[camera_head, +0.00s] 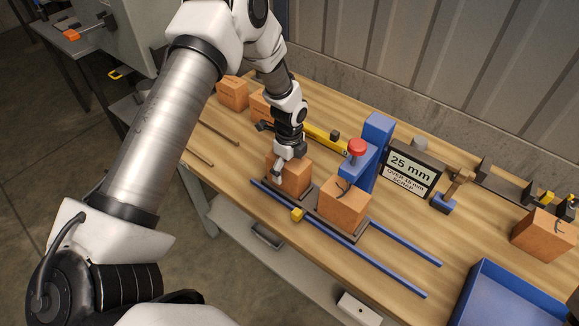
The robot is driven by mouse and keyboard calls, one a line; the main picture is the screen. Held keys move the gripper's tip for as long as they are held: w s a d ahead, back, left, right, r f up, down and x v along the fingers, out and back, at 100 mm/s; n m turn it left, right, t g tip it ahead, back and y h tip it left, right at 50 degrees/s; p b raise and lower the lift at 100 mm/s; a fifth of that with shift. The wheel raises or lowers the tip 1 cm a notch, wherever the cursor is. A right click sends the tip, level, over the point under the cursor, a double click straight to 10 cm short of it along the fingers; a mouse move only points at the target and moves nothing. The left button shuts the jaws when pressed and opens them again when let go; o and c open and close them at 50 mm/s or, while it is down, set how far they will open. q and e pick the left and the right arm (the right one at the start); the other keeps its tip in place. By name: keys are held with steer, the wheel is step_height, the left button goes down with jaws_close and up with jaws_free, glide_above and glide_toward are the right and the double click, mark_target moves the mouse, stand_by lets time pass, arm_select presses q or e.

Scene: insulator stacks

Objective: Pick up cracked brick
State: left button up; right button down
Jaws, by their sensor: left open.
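My left gripper (284,160) comes down from above at an orange-brown brick (294,180) on the blue-railed fixture. Its jaws are open, and the gripper hides part of that brick's top, so I cannot tell whether this brick is cracked. Right beside it, a second brick (343,206) has a dark crack mark on its top. Another brick (543,238) at the far right of the bench also bears a dark crack mark. My right gripper is not in view.
Blue rails (400,242) run along the wooden bench (235,178). A blue post (377,135) with a red knob and a "25 mm" sign (410,172) stand behind. A blue bin (510,300) is at lower right. Other bricks (232,93) stand at the back left.

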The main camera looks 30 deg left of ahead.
arm_select(q)
steer(key=shift+w+a+f, duration=0.1)
steer(key=shift+w+f, duration=0.1)
steer(key=shift+f, duration=0.3)
steer(key=shift+s+r, duration=0.1)
steer(key=shift+s, duration=0.05)
steer(key=shift+s+r, duration=0.1)
steer(key=shift+s, duration=0.05)
steer(key=c, duration=1.6)
